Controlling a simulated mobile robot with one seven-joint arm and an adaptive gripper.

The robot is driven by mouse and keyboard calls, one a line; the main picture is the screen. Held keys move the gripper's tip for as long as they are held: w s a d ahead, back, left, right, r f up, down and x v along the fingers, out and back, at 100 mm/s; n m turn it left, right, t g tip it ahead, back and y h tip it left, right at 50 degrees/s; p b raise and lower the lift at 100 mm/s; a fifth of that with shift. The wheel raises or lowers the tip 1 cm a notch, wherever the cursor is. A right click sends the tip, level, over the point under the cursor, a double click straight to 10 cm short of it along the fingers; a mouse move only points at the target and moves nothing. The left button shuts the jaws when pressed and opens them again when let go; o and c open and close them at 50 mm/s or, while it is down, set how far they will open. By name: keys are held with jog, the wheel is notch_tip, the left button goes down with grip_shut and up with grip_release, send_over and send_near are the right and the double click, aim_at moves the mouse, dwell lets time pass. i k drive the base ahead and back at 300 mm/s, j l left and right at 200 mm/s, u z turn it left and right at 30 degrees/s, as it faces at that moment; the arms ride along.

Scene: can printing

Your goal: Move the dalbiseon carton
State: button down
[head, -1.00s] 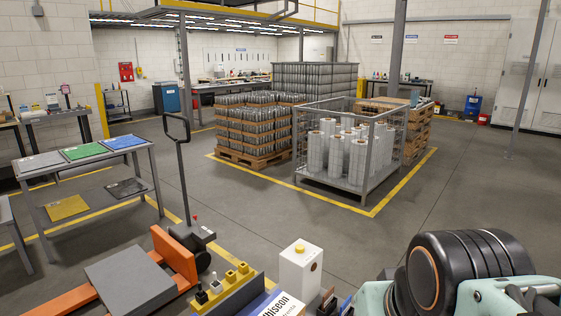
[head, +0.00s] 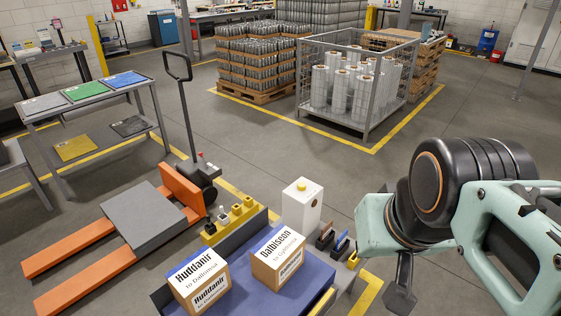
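The dalbiseon carton (head: 279,257) is a small brown box with a white label reading "Dalbiseon to Cyntonna". It sits on a blue work surface (head: 240,300) at the bottom middle of the head view. A second carton, labelled "Huddanir" (head: 199,283), stands to its left, a little nearer, with a gap between them. My gripper (head: 401,292) shows only as dark grey parts below my mint-green arm, right of the dalbiseon carton and apart from it. Its fingertips are not clear, so I cannot tell whether it is open or shut.
An orange pallet jack (head: 180,197) stands beyond at left. Open floor lies behind.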

aim_at(275, 259)
jog(key=i+l, duration=0.9)
jog(key=l, duration=0.2)
jog(key=i+l+u, duration=0.1)
jog(key=u, duration=0.35)
jog(key=i+l+u, duration=0.1)
jog(key=u, duration=0.35)
jog(key=l, duration=0.1)
